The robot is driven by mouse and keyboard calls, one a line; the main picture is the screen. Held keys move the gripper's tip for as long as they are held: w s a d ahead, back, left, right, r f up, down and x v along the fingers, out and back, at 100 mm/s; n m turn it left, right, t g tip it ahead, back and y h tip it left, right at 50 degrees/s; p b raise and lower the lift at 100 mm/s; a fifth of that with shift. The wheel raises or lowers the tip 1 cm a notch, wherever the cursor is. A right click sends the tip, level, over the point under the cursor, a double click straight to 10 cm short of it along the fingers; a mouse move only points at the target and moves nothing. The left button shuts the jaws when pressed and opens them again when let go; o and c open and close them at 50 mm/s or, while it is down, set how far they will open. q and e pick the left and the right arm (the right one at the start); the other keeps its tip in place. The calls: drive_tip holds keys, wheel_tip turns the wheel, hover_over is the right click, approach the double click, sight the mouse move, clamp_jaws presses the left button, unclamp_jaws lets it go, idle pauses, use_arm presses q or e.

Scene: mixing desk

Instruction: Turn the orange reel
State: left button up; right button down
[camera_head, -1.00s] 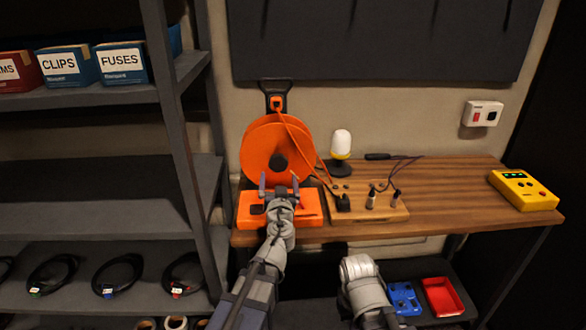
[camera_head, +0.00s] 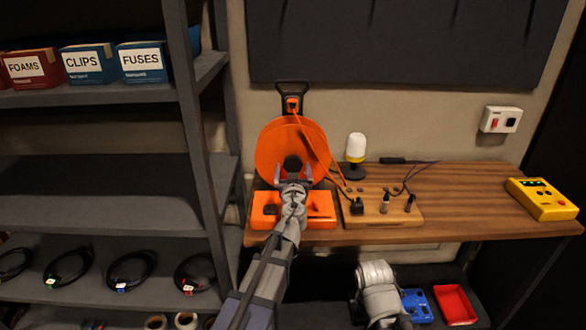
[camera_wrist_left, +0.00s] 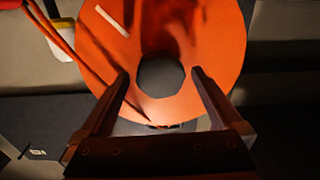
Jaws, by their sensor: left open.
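The orange reel (camera_head: 272,150) stands upright on its orange base (camera_head: 321,207) at the left end of the desk, with a dark round hub (camera_head: 292,163) at its centre. My left gripper (camera_head: 293,175) is open in front of the reel, at about the height of the hub's lower edge. In the left wrist view the orange disc (camera_wrist_left: 219,45) fills the upper middle. My right gripper's fingers do not show.
A grey shelf post (camera_head: 193,130) stands close on the left.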

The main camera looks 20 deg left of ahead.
use_arm(q)
drive_tip(key=shift+w+a, duration=0.1)
drive_tip(key=shift+w, duration=0.4)
drive_tip(key=shift+s, duration=0.1)
clamp_jaws()
idle(0.4)
